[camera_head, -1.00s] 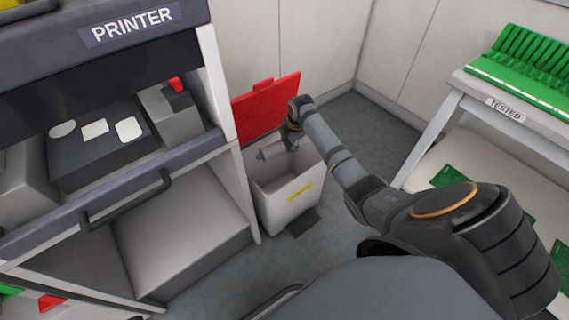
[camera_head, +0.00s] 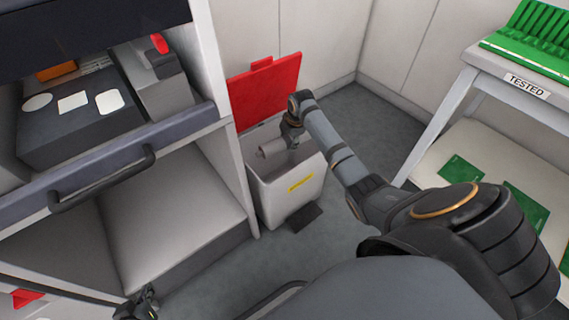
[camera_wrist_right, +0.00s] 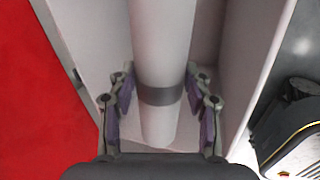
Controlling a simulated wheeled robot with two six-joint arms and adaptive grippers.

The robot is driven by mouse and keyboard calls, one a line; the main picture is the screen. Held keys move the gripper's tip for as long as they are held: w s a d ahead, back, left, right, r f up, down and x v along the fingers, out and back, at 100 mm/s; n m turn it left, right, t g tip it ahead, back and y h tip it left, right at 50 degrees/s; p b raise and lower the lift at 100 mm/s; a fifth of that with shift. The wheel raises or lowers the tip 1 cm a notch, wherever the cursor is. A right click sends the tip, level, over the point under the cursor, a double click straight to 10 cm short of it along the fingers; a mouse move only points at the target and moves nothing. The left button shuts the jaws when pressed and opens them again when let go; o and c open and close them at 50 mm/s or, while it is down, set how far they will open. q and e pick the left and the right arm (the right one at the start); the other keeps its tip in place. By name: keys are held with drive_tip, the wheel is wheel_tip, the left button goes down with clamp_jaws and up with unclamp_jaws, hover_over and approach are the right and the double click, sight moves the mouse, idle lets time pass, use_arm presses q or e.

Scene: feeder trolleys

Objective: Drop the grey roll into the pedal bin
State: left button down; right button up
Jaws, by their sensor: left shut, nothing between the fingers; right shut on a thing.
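The pedal bin (camera_head: 281,202) is a pale box with a yellow label and its red lid (camera_head: 262,93) tipped up behind. My right gripper (camera_head: 290,144) reaches in from the right and is shut on the roll. In the right wrist view the roll (camera_wrist_right: 163,50), with a dark band, runs between the two fingers of that gripper (camera_wrist_right: 160,95), with bin walls (camera_wrist_right: 255,65) on both sides. How deep it hangs is unclear. My left gripper (camera_head: 140,304) is at the lower left edge, shut and empty.
The printer trolley (camera_head: 232,190) stands close to the bin's left side. A table marked TESTED (camera_head: 510,80) with a green rack (camera_head: 530,45) is at the right. Grey floor (camera_head: 390,125) is clear between bin and table.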

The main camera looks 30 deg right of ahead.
idle(0.3)
drive_tip(key=o, duration=1.4)
drive_tip(key=v, duration=1.2)
